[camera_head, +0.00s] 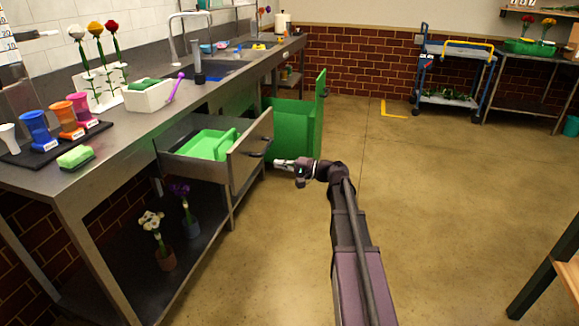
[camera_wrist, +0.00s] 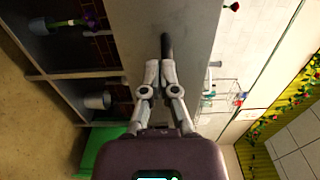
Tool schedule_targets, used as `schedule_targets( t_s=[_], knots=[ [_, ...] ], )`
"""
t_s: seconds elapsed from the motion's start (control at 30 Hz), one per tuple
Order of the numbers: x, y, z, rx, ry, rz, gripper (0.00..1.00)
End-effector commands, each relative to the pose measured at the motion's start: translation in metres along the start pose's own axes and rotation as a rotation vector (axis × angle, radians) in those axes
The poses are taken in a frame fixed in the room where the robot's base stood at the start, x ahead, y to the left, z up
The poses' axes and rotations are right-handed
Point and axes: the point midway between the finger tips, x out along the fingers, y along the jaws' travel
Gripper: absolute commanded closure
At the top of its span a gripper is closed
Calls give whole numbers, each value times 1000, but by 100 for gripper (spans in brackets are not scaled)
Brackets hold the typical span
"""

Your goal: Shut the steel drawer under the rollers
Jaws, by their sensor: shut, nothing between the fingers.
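The steel drawer (camera_head: 245,158) under the long counter is pulled out, its grey front facing right toward the open floor. A green tray (camera_head: 205,144) lies inside it. A dark handle (camera_head: 260,152) is on the front, and it also shows in the wrist view (camera_wrist: 166,45). My gripper (camera_head: 277,162) is just right of the front, at about handle height. In the wrist view my gripper's fingers (camera_wrist: 160,66) are together and empty, their tips close to the handle. I cannot tell whether they touch it.
The counter (camera_head: 80,190) holds cups, a sponge and flowers. Potted flowers (camera_head: 157,240) stand on the shelf below. The floor to the right is clear up to a blue cart (camera_head: 450,85).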

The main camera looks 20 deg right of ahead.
Motion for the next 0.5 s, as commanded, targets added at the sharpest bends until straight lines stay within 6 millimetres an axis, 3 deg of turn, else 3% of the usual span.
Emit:
schedule_targets(
  t_s=[0.5],
  knots=[
    [75, 0, 0, 0, -2, 0, 100]
  ],
)
